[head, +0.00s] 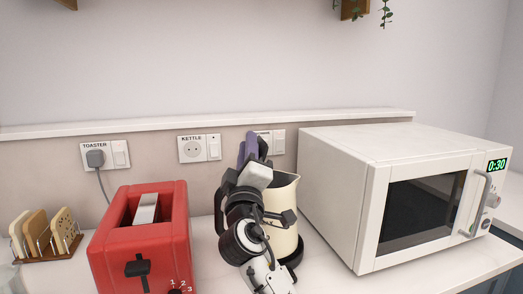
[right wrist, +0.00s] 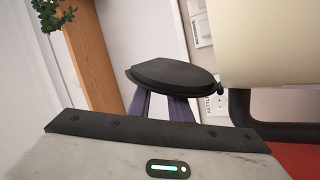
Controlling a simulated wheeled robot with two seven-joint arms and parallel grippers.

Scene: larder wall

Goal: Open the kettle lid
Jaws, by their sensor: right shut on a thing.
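The cream kettle (head: 286,191) stands on the counter between the toaster and the microwave, partly hidden behind my right arm. My right gripper (head: 249,147) is above the kettle's handle side, its purple fingers pointing up. In the right wrist view the black kettle lid (right wrist: 172,74) is raised away from the cream body (right wrist: 275,40), joined near the top of the black handle (right wrist: 240,106). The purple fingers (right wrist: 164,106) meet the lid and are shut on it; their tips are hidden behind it. My left gripper is not in view.
A red toaster (head: 112,254) stands left of the kettle, with a bread rack (head: 62,255) farther left. A white microwave (head: 330,190) stands close on the right. Wall sockets (head: 192,149) and a ledge (head: 220,122) are behind.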

